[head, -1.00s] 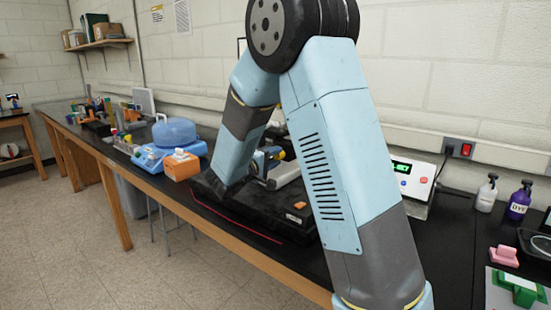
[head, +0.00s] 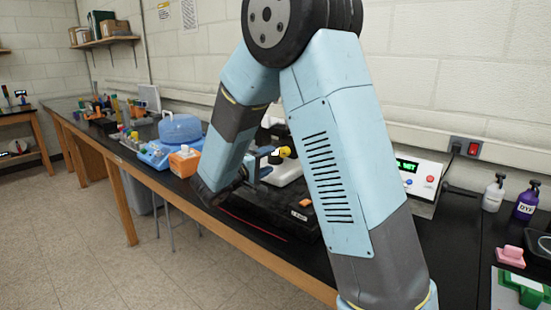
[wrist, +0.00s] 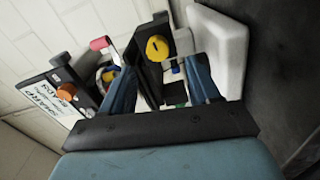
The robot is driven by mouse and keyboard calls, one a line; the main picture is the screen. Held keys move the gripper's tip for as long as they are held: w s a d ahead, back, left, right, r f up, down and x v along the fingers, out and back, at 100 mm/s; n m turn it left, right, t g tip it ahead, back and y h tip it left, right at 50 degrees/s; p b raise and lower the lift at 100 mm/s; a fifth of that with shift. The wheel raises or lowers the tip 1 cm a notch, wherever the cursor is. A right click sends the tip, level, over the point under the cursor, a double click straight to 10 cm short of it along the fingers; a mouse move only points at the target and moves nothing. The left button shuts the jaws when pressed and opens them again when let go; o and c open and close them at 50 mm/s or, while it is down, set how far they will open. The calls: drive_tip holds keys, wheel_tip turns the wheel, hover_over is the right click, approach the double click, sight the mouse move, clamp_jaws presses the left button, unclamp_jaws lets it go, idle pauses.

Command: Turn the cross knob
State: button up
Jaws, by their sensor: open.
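In the wrist view, a round yellow knob (wrist: 158,47) with a dark mark sits on a dark upright part, beside a white block. It also shows in the head view as a small yellow spot (head: 286,152) behind my arm. I cannot tell whether it is cross-shaped. My gripper (wrist: 160,82) is open, with one blue finger on each side of the picture's middle. The yellow knob appears above the gap between the fingers, and nothing is visibly held. An orange knob (wrist: 67,91) on a dark fixture lies left of the left finger.
A red-handled part (wrist: 101,43) stands left of the yellow knob. The white block (wrist: 220,45) is close to the right finger. In the head view, a white display box (head: 412,178) stands right of my arm, and an orange box (head: 184,162) sits to the left.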

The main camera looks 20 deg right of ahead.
drive_tip(key=v, duration=0.7)
drive_tip(key=shift+s+a, duration=0.25)
drive_tip(key=shift+a, duration=0.05)
